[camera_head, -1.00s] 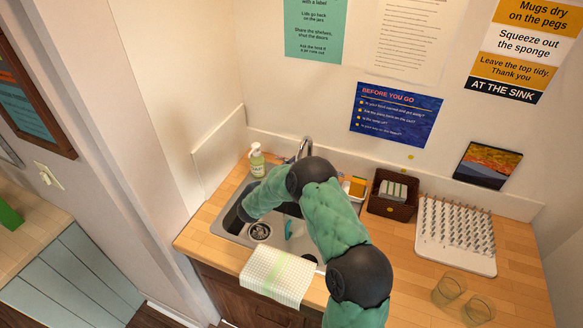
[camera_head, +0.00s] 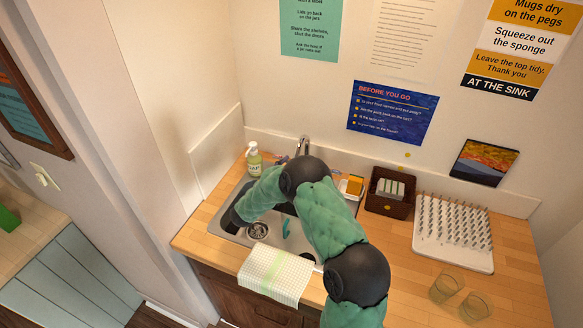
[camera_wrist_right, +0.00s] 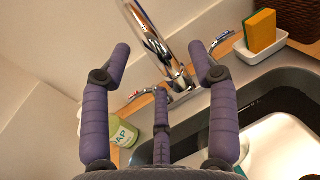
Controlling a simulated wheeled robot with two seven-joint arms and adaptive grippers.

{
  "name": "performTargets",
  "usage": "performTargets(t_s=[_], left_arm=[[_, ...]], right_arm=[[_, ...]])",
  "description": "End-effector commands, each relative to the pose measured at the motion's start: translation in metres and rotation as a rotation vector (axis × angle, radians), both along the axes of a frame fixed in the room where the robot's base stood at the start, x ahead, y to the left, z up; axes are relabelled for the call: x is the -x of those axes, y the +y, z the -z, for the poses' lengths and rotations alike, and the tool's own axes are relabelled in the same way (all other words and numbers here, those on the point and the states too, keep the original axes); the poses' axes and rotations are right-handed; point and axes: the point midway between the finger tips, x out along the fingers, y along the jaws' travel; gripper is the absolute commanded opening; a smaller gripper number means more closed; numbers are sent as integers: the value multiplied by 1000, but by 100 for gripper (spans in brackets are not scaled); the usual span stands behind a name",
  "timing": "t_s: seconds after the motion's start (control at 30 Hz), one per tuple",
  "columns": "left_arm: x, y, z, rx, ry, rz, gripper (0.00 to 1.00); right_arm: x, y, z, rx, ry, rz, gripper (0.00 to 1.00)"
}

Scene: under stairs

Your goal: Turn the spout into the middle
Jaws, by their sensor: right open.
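The chrome tap (camera_head: 303,144) stands at the back rim of the sink (camera_head: 224,236); my right arm covers much of the sink in the head view. In the right wrist view the spout (camera_wrist_right: 152,38) runs from the top left down to its base, with a lever on either side. My right gripper (camera_wrist_right: 160,52) is open, and the spout shows in the gap between its two upper fingertips. It appears to touch nothing; the depth between fingers and spout is unclear. In the head view the right hand is low over the left part of the sink. My left gripper is out of view.
A soap bottle (camera_head: 254,163) stands left of the tap. A sponge in a white dish (camera_wrist_right: 260,46) is to the right, beside a dark basket (camera_head: 389,192). A checked towel (camera_head: 275,272) hangs over the front edge. A peg rack (camera_head: 453,234) and two glasses (camera_head: 447,288) stand farther right.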

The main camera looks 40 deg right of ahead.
Motion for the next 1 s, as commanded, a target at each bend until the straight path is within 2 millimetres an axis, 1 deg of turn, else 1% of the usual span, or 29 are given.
performTargets(t_s=[0.03, 0.1, 0.3, 0.4, 0.5, 0.7, 1.0], left_arm=[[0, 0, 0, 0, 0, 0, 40], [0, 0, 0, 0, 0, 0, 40], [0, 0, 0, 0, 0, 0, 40], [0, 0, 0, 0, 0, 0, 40], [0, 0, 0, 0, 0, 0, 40], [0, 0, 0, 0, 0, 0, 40], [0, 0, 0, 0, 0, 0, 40]], right_arm=[[1, 11, 0, -1, 0, -4, 60], [4, 25, 0, -1, 1, -5, 60], [14, 62, 1, -1, 1, -4, 60], [18, 77, 1, -1, 2, -3, 60], [21, 87, 0, -1, 1, -2, 60], [24, 95, 1, -2, 1, 1, 60], [24, 95, 1, -1, 1, 1, 60]])
